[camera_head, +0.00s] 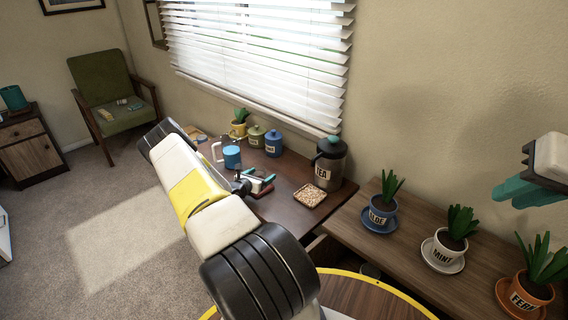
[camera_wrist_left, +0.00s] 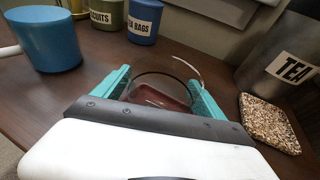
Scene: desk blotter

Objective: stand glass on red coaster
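The clear glass (camera_wrist_left: 165,74) is between the teal fingers of my left gripper (camera_wrist_left: 160,90); only its thin rim and faint outline show. Both fingers appear to touch its sides. The reddish coaster (camera_wrist_left: 160,98) shows through and below the glass in the left wrist view; whether the glass rests on it or hangs above it I cannot tell. In the head view my left gripper (camera_head: 259,180) is over the dark desk, and the glass is too faint to make out. My right gripper (camera_head: 526,190) is high at the right, away from the desk; its finger gap is unclear.
A blue mug (camera_head: 232,157) stands left of my left gripper. Green (camera_head: 256,137) and blue (camera_head: 273,144) canisters stand behind. A speckled square coaster (camera_head: 309,195) and the tea canister (camera_head: 329,165) are to the right. Potted plants (camera_head: 449,240) line the nearer wooden surface.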

